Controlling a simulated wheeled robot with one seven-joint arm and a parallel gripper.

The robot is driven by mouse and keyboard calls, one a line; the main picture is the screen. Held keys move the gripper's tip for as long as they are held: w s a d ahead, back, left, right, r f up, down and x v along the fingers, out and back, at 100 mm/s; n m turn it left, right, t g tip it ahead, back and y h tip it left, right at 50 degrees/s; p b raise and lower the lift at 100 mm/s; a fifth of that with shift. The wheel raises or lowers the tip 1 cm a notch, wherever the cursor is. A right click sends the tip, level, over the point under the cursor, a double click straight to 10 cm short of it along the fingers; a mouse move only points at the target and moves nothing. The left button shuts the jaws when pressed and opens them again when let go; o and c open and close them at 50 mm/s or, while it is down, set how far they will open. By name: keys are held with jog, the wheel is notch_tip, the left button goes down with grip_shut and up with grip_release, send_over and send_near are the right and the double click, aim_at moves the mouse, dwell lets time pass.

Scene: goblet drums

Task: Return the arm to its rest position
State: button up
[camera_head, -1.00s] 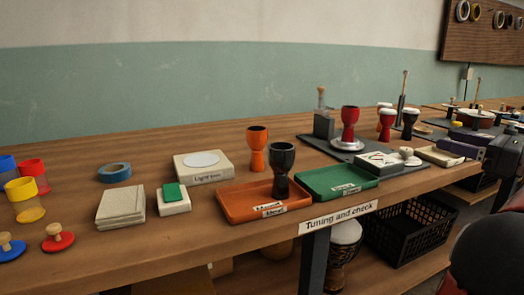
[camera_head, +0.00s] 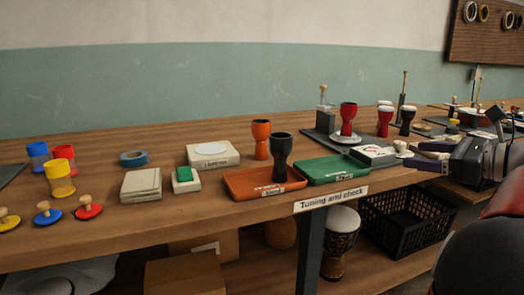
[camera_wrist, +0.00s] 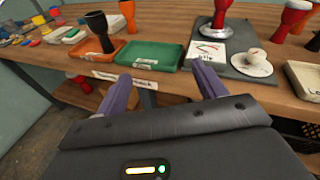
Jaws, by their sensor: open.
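My gripper (camera_head: 421,156) is at the right of the head view, at the front edge of the bench near the dark stand. Its two purple fingers are apart with nothing between them. In the wrist view the open fingers (camera_wrist: 161,78) point towards the bench, with the green tray (camera_wrist: 150,54) and a white card with a dial (camera_wrist: 207,52) beyond them. A black goblet drum (camera_head: 281,158) stands on the orange tray (camera_head: 245,190), away from my gripper.
A black crate (camera_head: 405,225) and a patterned drum (camera_head: 340,240) are below.

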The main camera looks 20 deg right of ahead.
jog(key=w+a+f+n+g, duration=0.1)
jog(key=a+f+n+g, duration=0.3)
jog(key=a, duration=0.6)
jog(key=w+a+f+n+g, duration=0.1)
jog(key=a+f+n+g, duration=0.2)
jog(key=a+f+n, duration=0.5)
jog(key=s+a+f+n+g+h, duration=0.1)
jog(key=s+a+f+n+h, duration=0.2)
jog(key=s+a+f+n, duration=0.2)
jog(key=s+a+f+n+h+p, duration=0.1)
jog(key=s+a+f+n+h, duration=0.2)
jog(key=n, duration=0.9)
jog(key=s+a+f, duration=0.2)
jog(key=s+a, duration=0.2)
jog(key=a, duration=0.2)
jog(key=shift+s+f+g, duration=0.3)
jog(key=shift+g, duration=0.1)
